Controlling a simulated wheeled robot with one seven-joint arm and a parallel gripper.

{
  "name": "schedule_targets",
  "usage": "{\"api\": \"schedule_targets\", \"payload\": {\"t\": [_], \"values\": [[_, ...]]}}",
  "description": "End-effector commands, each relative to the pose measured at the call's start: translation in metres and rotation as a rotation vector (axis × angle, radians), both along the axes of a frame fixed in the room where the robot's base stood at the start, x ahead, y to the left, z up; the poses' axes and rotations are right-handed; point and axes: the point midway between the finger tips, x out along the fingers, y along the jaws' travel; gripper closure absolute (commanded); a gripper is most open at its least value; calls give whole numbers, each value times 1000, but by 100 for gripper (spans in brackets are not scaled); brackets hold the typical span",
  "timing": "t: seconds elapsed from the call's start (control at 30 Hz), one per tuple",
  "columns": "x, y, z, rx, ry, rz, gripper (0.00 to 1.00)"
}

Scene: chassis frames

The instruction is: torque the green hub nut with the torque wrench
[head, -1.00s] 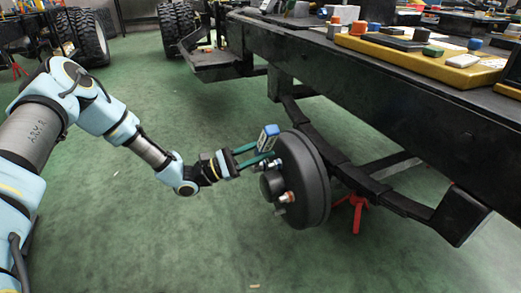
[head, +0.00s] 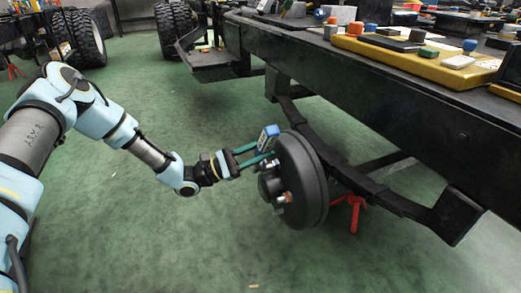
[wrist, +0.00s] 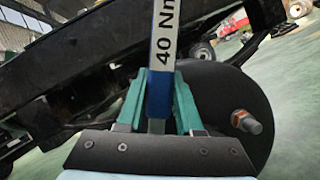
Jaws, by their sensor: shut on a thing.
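My gripper (head: 260,152) has teal fingers and is shut on the torque wrench (head: 268,137) beside the upper left of the hub drum. In the wrist view the wrench (wrist: 163,45) stands between the fingers, with a blue grip and a pale band reading "40 Nm", running up out of frame. The dark round hub drum (head: 312,185) also shows in the wrist view (wrist: 222,90), behind the fingers. A metal stud with an orange-copper nut (wrist: 240,119) is at its right there. I cannot make out a green nut. The wrench's working end is hidden or out of frame.
A black chassis rail (head: 400,95) runs above and right of the drum, with a yellow tray (head: 400,55) of small coloured blocks on top. A red stand (head: 352,208) is under the axle. The green floor at front left is clear.

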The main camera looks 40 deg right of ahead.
Motion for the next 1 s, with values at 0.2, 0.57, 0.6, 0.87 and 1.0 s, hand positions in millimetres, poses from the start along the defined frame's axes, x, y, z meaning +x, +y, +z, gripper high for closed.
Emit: {"api": "schedule_targets", "payload": {"t": [0.2,0.57,0.6,0.87,1.0], "values": [[0,-1,1,-2,0,0,100],[-3,1,-2,-13,-29,0,100],[-5,1,-3,-17,-41,0,100],[-13,5,-10,-52,-129,0,100],[-18,6,-13,-69,-173,1,100]]}}
